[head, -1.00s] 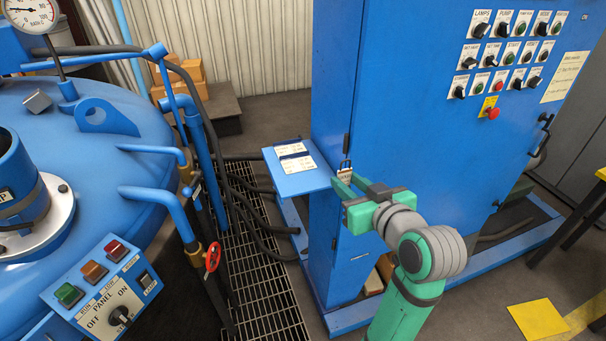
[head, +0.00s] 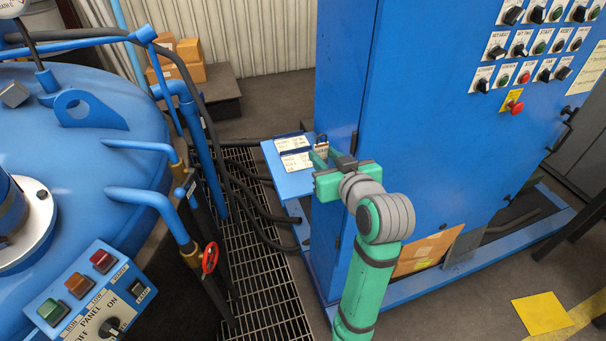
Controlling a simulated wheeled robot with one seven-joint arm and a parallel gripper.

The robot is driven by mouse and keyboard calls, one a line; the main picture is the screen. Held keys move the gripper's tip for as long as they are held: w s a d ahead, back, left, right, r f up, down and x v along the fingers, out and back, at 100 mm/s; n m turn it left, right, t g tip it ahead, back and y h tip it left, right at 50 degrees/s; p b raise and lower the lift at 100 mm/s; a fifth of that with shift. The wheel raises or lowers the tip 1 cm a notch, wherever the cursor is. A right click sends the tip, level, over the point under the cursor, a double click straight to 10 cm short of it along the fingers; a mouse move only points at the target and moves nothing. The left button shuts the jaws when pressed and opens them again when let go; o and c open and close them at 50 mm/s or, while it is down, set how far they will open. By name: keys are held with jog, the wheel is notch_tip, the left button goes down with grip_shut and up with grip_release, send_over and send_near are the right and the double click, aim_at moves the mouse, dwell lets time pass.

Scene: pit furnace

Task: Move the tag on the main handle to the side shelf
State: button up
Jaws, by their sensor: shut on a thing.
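My gripper (head: 325,160) is shut on a small pale tag (head: 322,148) with a dark loop at its top. It holds the tag upright at the right edge of the side shelf (head: 290,187), in front of the blue cabinet's left edge. Whether the tag touches the shelf, I cannot tell. The side shelf is a small blue plate on the cabinet's left side. Two white labelled cards (head: 296,161) lie on it. The gripper's fingers partly hide the tag and the shelf's right end.
The blue control cabinet (head: 430,130) with its knobs stands right of the shelf. At left are the blue furnace lid (head: 85,135), upright pipes, a red valve wheel (head: 209,258) and a switch panel (head: 95,295). Floor grating (head: 255,290) lies below the shelf.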

jog(key=w+a+f, duration=0.1)
jog(key=f, duration=0.1)
jog(key=w+a+f, duration=0.1)
jog(key=a, duration=0.1)
jog(key=w+a+f, duration=0.1)
jog(key=f, duration=0.1)
jog(key=shift+w+a+f, duration=0.25)
jog(key=shift+w+f, duration=0.05)
jog(key=shift+f, duration=0.05)
jog(key=shift+w+a+f, duration=0.1)
jog(key=shift+w+f, duration=0.05)
jog(key=shift+f, duration=0.8)
jog(key=shift+w+a+f, duration=0.1)
jog(key=shift+f, duration=0.8)
jog(key=shift+f, duration=0.15)
jog(key=o, duration=1)
